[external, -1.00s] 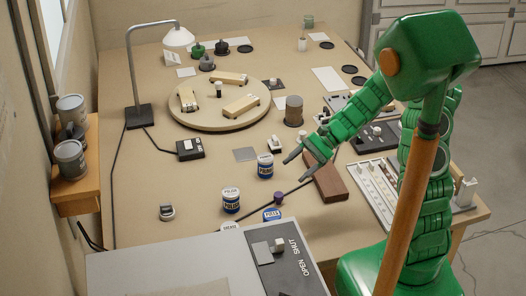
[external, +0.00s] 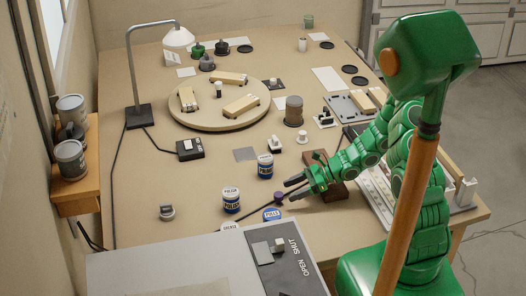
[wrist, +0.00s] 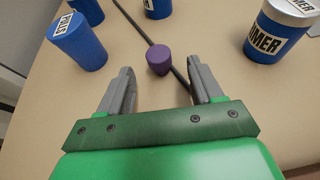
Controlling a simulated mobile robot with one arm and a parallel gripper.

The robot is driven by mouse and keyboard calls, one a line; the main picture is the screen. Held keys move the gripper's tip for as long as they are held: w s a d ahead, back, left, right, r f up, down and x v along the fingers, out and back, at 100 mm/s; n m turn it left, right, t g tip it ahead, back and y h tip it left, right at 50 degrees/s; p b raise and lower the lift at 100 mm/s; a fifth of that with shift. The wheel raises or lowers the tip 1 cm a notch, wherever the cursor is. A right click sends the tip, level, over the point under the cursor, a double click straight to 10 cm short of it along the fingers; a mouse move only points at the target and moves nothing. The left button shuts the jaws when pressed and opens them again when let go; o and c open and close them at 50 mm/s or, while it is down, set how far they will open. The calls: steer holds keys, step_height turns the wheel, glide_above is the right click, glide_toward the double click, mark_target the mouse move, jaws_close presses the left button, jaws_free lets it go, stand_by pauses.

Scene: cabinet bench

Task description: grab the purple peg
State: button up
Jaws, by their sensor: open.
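The purple peg (external: 278,199) is a small dark purple piece standing on the bench beside a thin dark rod or cord. In the wrist view the purple peg (wrist: 160,59) is ahead of my gripper and roughly centred between its fingers. My gripper (external: 288,189) is open and empty, low over the bench just to the right of the peg. In the wrist view the two grey fingers of my gripper (wrist: 161,82) are spread apart, and the peg is beyond their tips, not between them.
Blue-and-white cans stand close by, one behind (external: 265,166) and one to the left (external: 231,201). A brown block (external: 335,190) lies under my arm. The grey cabinet (external: 180,268) is at the front.

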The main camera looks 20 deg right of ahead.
mark_target(277, 194)
steer(key=shift+a+f, duration=0.15)
steer(key=shift+f, duration=0.1)
steer(key=shift+x, duration=1.15)
steer(key=shift+r+x, duration=0.1)
steer(key=shift+x, duration=0.8)
steer(key=shift+r+x, duration=0.15)
steer(key=shift+x, duration=1.6)
steer(key=c, duration=1)
steer(key=shift+r, duration=0.1)
steer(key=shift+c, duration=0.2)
